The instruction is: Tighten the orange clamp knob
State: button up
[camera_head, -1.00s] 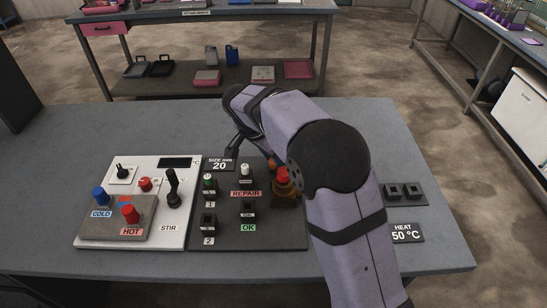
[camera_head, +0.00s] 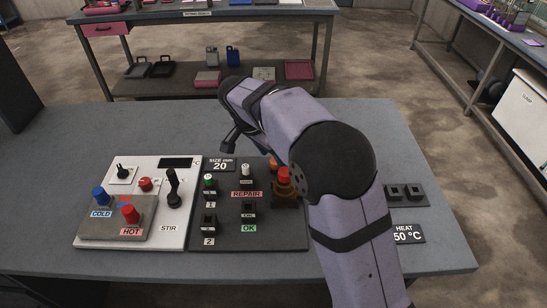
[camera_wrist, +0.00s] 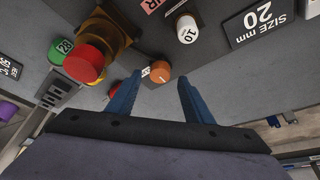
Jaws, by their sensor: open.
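The orange clamp knob (camera_wrist: 161,71) shows in the wrist view, a small round cap with a pale marked tag at its left. In the head view, a bit of it (camera_head: 273,163) shows behind the red mushroom button, partly hidden by my arm. My gripper (camera_wrist: 160,82) is open, with its two blue fingers apart. In the wrist view the knob appears between the fingertips and beyond them. The gripper looks empty, and I see no contact with the knob. In the head view my arm hides most of the gripper.
A red mushroom button (camera_head: 284,175) on a brown-orange base stands close to the knob. A white knob (camera_wrist: 187,29) marked 10 and the SIZE mm 20 sign (camera_head: 221,163) are near. A white panel (camera_head: 150,170) with levers lies left. The table's back left is clear.

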jog(key=shift+v, duration=2.5)
jog(key=s+d+f+n+y+p, duration=0.1)
jog(key=s+d+n, duration=0.25)
jog(key=d, duration=0.25)
jog(key=s+d+n+y, duration=0.1)
jog(key=s+d+n, duration=0.25)
jog(key=d, duration=0.35)
jog(key=s+d+f+g+p, duration=0.1)
jog(key=s+f, duration=0.1)
jog(key=s, duration=0.4)
jog(key=s+f+n+g+p, duration=0.1)
jog(key=s+f, duration=0.1)
jog(key=s, duration=0.4)
jog(key=s+d+f+n+g+y+p, duration=0.1)
jog(key=s+f+p, duration=0.1)
jog(key=s, duration=0.5)
jog(key=shift+d+f, duration=0.4)
